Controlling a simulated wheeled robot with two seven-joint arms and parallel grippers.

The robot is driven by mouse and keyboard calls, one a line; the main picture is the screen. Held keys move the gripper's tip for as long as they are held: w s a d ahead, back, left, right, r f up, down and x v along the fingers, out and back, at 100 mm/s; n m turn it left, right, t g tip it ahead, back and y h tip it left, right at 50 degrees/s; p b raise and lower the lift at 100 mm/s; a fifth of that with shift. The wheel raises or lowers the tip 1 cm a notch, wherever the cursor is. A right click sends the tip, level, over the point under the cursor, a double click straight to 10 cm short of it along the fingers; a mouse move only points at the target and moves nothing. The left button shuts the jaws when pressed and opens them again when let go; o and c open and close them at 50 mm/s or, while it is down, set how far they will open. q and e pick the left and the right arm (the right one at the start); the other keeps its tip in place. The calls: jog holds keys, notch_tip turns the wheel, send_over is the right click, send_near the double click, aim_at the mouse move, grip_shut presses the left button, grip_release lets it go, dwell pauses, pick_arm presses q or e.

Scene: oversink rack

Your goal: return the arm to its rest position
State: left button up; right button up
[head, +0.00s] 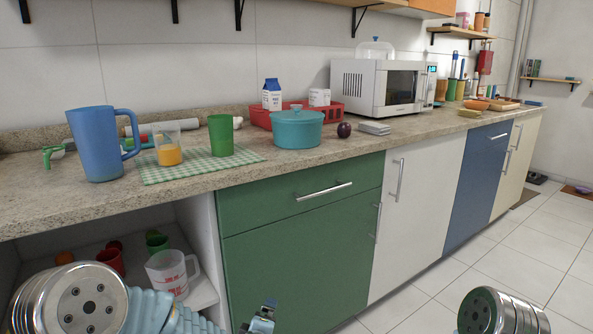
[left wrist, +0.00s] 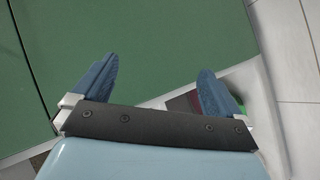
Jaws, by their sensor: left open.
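My left arm comes in low at the bottom left of the head view, in front of the open lower shelf. Part of my left gripper (head: 263,318) shows at the bottom edge, in front of the green cabinet (head: 300,250). In the left wrist view my left gripper (left wrist: 157,66) has its two blue fingers spread apart, with nothing between them. The green cabinet front (left wrist: 140,40) lies beyond the fingers. A link of my right arm shows at the bottom right of the head view; my right gripper is out of view.
The counter (head: 230,185) holds a blue pitcher (head: 100,145), a green cup (head: 221,135), a teal pot (head: 297,129) and a microwave (head: 378,88). The open shelf (head: 202,290) holds a measuring cup (head: 168,272) close to my left arm.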

pick_arm(q)
jog(key=s+a+f+m+g+h, duration=0.2)
jog(key=s+f+m+g, duration=0.5)
jog(key=f, duration=0.7)
jog(key=s+a+f+m+g, duration=0.1)
jog(key=s+f+m+g, duration=0.1)
jog(key=s+f, duration=0.3)
jog(key=s+f+m+g+h, duration=0.1)
jog(key=s+f, duration=0.4)
jog(key=s, duration=0.7)
jog(key=shift+s+a+m+g, duration=0.4)
jog(key=shift+m+g, duration=0.2)
jog(key=shift+m, duration=0.3)
jog(key=shift+f, duration=0.1)
